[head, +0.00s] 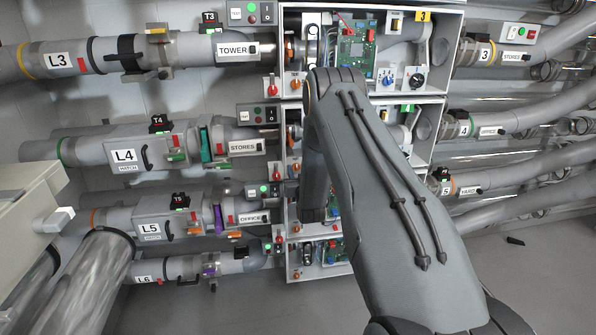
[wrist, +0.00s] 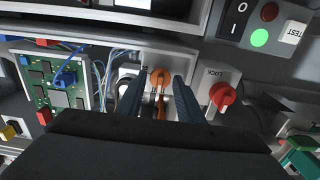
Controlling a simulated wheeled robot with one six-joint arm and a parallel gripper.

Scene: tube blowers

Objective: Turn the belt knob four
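The orange knob (wrist: 160,78) is in the wrist view, on a light panel, with an orange piece extending below it towards my gripper. My gripper (wrist: 159,84) has its two dark fingers apart, one on each side of the orange knob. A gap shows between the knob and each finger; I cannot tell whether the knob is within their reach in depth. In the head view an orange knob (head: 293,132) shows at the left of the row-four box, partly beside my arm. My fingertips are hidden there behind my arm.
A red knob (wrist: 222,95) on a LOCK plate sits close to the right finger. A green circuit board (wrist: 60,85) with blue wires lies left. A switch box (wrist: 262,25) with a lit green button is at the upper right. Tubes run along both sides in the head view.

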